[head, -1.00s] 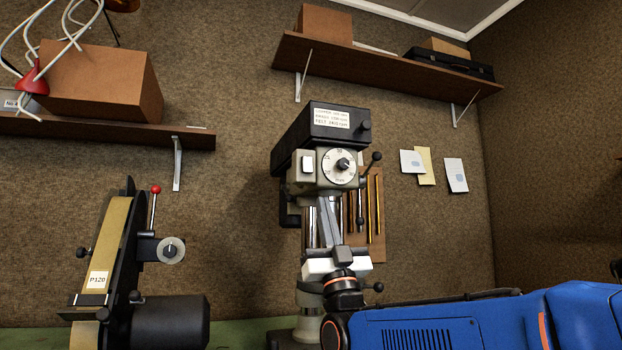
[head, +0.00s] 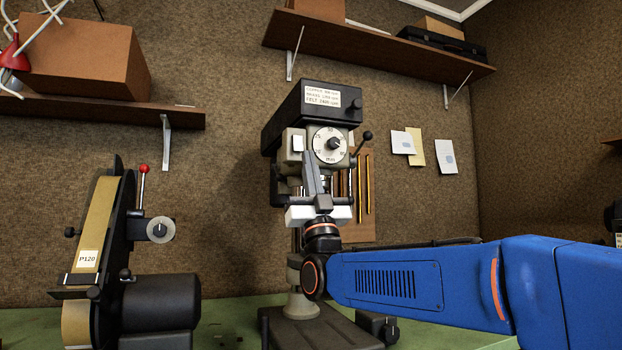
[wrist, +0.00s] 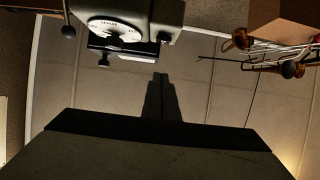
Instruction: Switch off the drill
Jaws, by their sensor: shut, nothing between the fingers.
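The drill (head: 310,105) is a bench drill press with a black top, a pale front, a round dial with a black knob (head: 333,143) and a small white switch plate (head: 297,143) left of the dial. My gripper (head: 309,153) is in front of it, fingers pointing up, shut and empty. In the head view its tips overlap the front between switch plate and dial; I cannot tell whether they touch. In the wrist view the shut fingers (wrist: 160,78) show dark, with the dial (wrist: 115,27) up and left, seemingly apart from them. The switch plate's setting is too small to read.
A belt sander (head: 110,250) marked P120 stands left on the green bench (head: 230,320). A lever with a black ball (head: 367,136) sticks out right of the dial. Shelves (head: 375,60) hang above. The wall between sander and drill is clear.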

